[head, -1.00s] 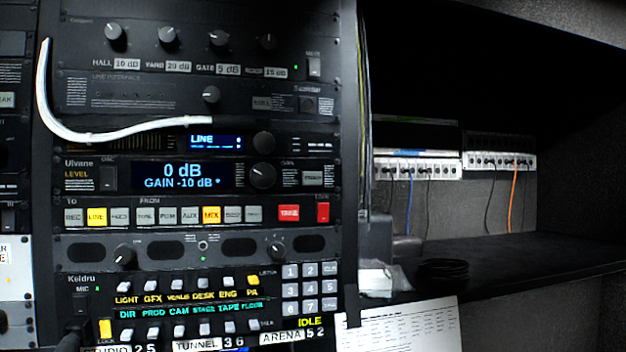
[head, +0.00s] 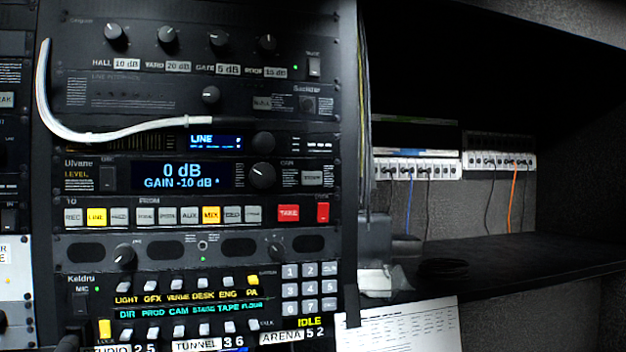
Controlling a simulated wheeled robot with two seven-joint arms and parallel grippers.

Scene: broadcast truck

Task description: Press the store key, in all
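The Ulvane level unit (head: 75,184) sits mid-rack. Its blue display (head: 182,176) reads 0 dB and GAIN -10 dB with an asterisk. A grey key (head: 312,178) lies right of its large knob (head: 262,175); its lettering is too blurred to confirm as store. Nothing touches this key.
A white cable (head: 130,134) hangs across the rack above the Ulvane unit. Below are a key row with red keys (head: 289,212) and the Keldru panel (head: 80,279) with switches and a keypad. A printed sheet (head: 405,328) hangs right. A dark shelf (head: 500,252) lies beyond.

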